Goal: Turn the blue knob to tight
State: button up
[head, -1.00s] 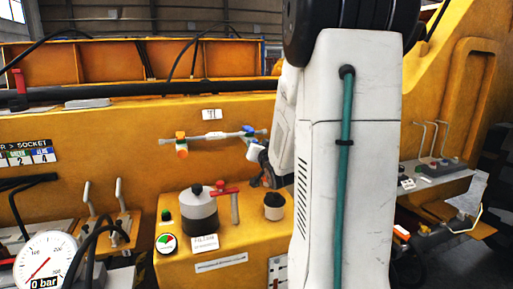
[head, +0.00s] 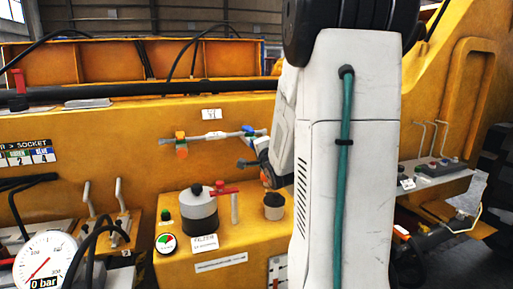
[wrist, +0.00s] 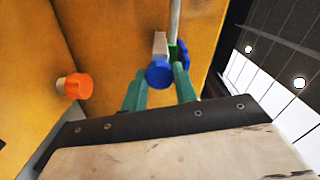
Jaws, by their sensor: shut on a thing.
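The blue knob (wrist: 160,73) shows in the wrist view at the end of a pale grey valve body. My gripper (wrist: 159,80) has its two teal fingers on either side of the knob and is shut on it. A second blue piece (wrist: 182,52) sits just right of the knob, with some green beside it. In the head view the blue end of the pipe (head: 249,131) shows left of my arm. My gripper's fingers are hard to make out there. No tight mark on the knob is readable.
An orange knob (wrist: 75,86) stands to the left in the wrist view; its valve is on the same pipe (head: 215,136) in the head view. Below are a capped grey canister (head: 199,212), a black-topped cup (head: 273,205) and a pressure gauge (head: 45,262) reading 0 bar.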

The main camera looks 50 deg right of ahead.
jog(key=shift+m, duration=2.2)
jog(key=o, duration=1)
jog(key=shift+c, duration=0.2)
jog(key=shift+s, duration=0.1)
